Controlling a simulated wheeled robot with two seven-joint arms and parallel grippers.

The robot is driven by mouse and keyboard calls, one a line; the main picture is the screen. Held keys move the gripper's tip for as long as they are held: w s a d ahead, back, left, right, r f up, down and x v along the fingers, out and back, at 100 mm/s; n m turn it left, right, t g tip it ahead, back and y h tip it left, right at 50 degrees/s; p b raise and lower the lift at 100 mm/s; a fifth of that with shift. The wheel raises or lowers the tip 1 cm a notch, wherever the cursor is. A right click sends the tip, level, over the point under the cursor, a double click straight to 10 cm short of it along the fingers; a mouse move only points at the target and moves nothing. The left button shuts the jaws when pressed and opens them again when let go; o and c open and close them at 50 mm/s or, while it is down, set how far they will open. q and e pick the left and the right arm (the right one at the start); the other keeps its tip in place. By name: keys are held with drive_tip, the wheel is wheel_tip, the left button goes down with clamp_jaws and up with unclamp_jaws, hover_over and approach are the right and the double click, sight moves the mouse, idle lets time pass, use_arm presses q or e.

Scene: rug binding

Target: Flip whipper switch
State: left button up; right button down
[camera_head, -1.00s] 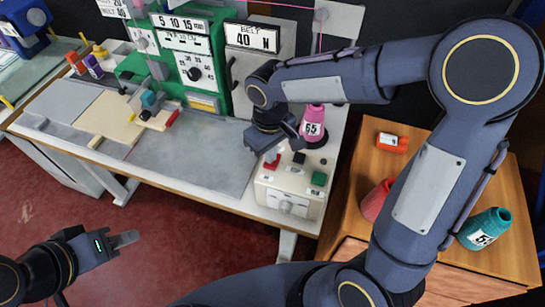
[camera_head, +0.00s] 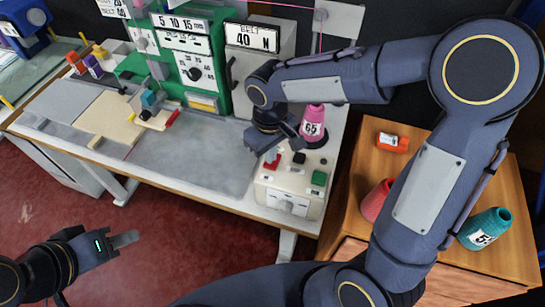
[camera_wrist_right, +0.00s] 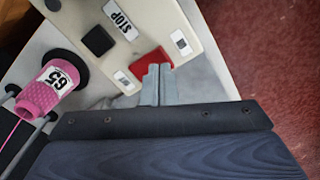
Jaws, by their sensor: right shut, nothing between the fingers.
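A cream control box (camera_head: 288,190) stands at the table's right end. It carries a red switch (camera_head: 272,161), a black button (camera_head: 298,158), a green button (camera_head: 319,178) and a front dial (camera_head: 288,207). No readable label names the whipper switch. In the right wrist view the red switch (camera_wrist_right: 151,62) sits at the box edge, near the STOP label (camera_wrist_right: 121,19). My right gripper (camera_wrist_right: 158,73) is shut and empty, its tips at the red switch's edge; I cannot tell whether they touch. My left gripper (camera_head: 125,239) hangs over the floor, away from the table; its jaw state is unclear.
A pink cone (camera_head: 313,125) marked 65 stands just behind the box. A green machine (camera_head: 185,60) with a dial is at the back. The grey tabletop (camera_head: 205,160) left of the box is clear. A wooden cabinet (camera_head: 490,255) with more cones is at right.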

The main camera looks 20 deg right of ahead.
drive_tip(key=shift+f+b, duration=0.75)
drive_tip(key=shift+f, duration=0.25)
drive_tip(key=shift+r, duration=0.2)
wheel_tip(320, 180, up, 7)
drive_tip(key=p, duration=0.5)
drive_tip(key=shift+f+p, duration=0.1)
drive_tip(key=shift+p, duration=0.3)
idle(0.4)
drive_tip(key=s+d+r+m+t+y, duration=0.2)
drive_tip(key=s+d+r+m, duration=0.1)
drive_tip(key=s, duration=0.5)
drive_tip(key=s+d+r+m+t+y, duration=0.1)
drive_tip(key=s+d+r+m+t, duration=0.2)
drive_tip(key=s+d, duration=0.3)
drive_tip(key=shift+s+m+t+y, duration=0.3)
drive_tip(key=shift+s+m+y, duration=0.15)
drive_tip(key=shift+s, duration=0.65)
